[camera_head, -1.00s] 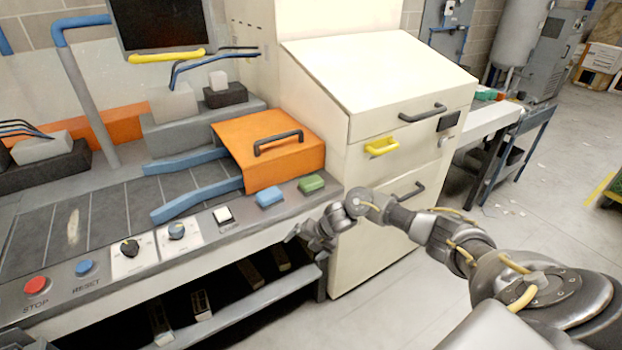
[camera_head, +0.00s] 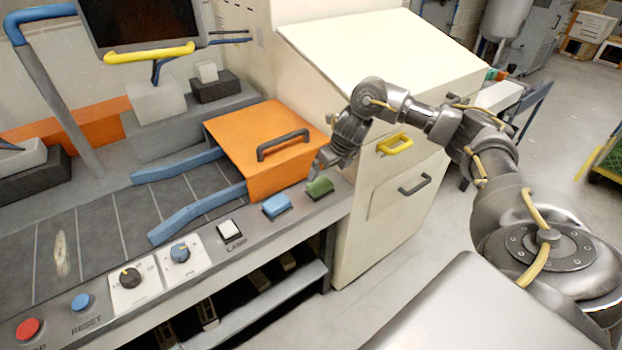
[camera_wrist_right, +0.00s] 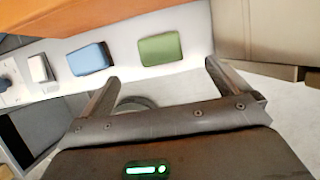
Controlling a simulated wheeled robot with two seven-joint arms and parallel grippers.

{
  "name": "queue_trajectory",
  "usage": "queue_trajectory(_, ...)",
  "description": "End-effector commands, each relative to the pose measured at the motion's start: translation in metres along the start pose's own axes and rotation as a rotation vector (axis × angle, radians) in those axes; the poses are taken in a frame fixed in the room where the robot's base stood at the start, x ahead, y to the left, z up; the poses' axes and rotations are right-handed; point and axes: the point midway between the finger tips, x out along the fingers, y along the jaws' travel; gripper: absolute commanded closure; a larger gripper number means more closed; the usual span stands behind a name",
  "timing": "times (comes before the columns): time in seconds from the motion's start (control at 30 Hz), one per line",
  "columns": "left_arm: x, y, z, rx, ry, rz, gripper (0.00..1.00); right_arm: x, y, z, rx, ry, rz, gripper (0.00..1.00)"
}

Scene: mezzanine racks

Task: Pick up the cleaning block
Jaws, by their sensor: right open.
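A green block (camera_head: 319,188) and a blue block (camera_head: 276,206) sit on the grey front ledge of the machine; which one is the cleaning block I cannot tell. My right gripper (camera_head: 320,166) is just above and behind the green block, pointing down, apart from it as far as I can see. In the right wrist view the green block (camera_wrist_right: 160,48) lies ahead of the open, empty fingers (camera_wrist_right: 162,76), roughly between their lines. The blue block (camera_wrist_right: 90,59) lies left of it. My left gripper is not in view.
An orange cover (camera_head: 262,145) with a dark handle stands right behind the blocks. A white button (camera_head: 230,229), knobs and red and blue buttons line the ledge to the left. A cream cabinet (camera_head: 378,205) with a yellow handle (camera_head: 395,144) stands right of the ledge.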

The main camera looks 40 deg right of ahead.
Motion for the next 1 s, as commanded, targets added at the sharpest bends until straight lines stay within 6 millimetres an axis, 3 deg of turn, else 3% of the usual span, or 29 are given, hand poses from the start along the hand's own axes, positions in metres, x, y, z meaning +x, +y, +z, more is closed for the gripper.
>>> queue_trajectory(0.23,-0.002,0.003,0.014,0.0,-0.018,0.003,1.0,0.001,-0.004,-0.003,0.003,0.002,-0.004,0.0)
queue_trajectory(0.47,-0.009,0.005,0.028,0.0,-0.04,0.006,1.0,0.034,-0.006,-0.005,0.008,0.004,-0.005,0.0)
queue_trajectory(0.6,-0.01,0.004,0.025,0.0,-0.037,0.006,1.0,0.05,-0.006,-0.004,0.008,0.002,-0.005,0.0)
queue_trajectory(0.8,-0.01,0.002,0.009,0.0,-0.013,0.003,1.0,0.055,-0.004,-0.004,0.004,0.0,-0.003,0.0)
queue_trajectory(1.0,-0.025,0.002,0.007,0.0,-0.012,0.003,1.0,0.077,-0.002,-0.007,0.005,0.005,-0.003,0.0)
